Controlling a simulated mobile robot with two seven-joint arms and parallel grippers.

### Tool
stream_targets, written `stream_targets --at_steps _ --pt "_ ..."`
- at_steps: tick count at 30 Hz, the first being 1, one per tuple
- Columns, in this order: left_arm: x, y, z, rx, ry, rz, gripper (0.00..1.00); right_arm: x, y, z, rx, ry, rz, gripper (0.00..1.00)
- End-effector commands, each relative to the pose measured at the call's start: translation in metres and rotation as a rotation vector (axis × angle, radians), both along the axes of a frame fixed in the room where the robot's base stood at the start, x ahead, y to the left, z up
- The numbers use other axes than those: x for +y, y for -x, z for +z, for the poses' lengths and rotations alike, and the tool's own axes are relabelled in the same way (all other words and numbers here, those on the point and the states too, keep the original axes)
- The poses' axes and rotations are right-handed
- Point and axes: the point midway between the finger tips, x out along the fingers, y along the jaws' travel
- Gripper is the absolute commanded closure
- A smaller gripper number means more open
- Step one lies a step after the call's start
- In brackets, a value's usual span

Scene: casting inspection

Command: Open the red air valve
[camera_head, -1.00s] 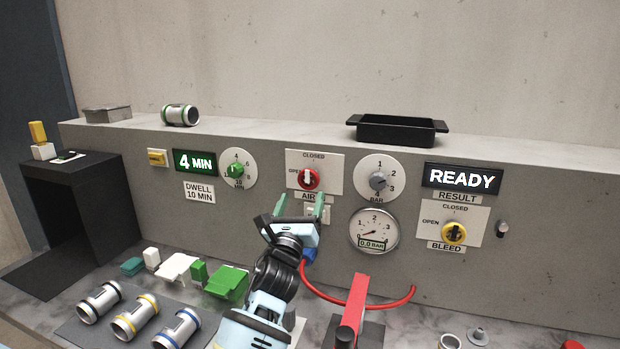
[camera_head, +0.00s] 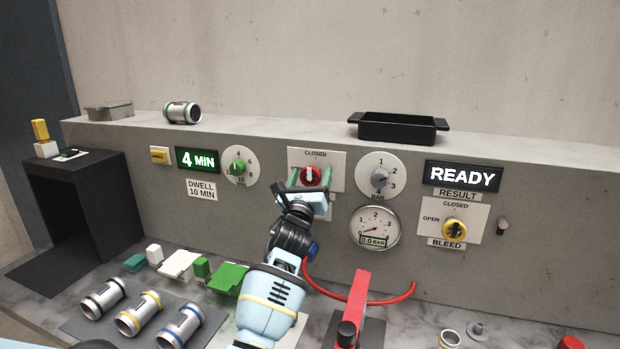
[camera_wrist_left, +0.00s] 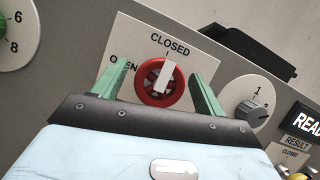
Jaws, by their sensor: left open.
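The red air valve (camera_head: 311,175) is a round red knob with a white bar on a white plate in the grey panel. Its bar points up toward CLOSED, with OPEN marked at the left. In the left wrist view the valve (camera_wrist_left: 151,94) shows between the green fingers. My left gripper (camera_head: 311,181) is open, its fingers on either side of the knob, with a gap showing on each side in the wrist view. Whether its fingertips reach the knob's depth is hard to tell. My right gripper is not in view.
The BAR dial (camera_head: 379,180) and the gauge (camera_head: 374,228), reading 0.0 BAR, are to the right. The green dwell dial (camera_head: 238,167) is to the left. A red hose (camera_head: 350,299) curves below.

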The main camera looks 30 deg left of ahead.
Motion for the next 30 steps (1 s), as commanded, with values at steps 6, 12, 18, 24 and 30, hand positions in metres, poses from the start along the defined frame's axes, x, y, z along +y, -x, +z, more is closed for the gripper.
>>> stream_targets --at_steps 6,12,18,24,30 --pt "0.0 0.0 0.0 0.001 0.0 0.0 0.44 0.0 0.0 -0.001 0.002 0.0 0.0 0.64" --pt "0.0 0.0 -0.001 0.001 0.0 0.0 0.7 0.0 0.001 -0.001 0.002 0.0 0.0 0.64" --pt "0.0 0.0 -0.001 -0.001 0.009 0.0 0.73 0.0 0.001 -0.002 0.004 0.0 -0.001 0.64" --pt "0.0 0.0 -0.002 -0.013 0.067 0.0 0.73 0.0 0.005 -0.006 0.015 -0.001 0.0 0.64" --pt "-0.001 0.0 -0.003 -0.045 0.198 0.0 0.73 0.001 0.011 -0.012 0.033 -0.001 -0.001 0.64"
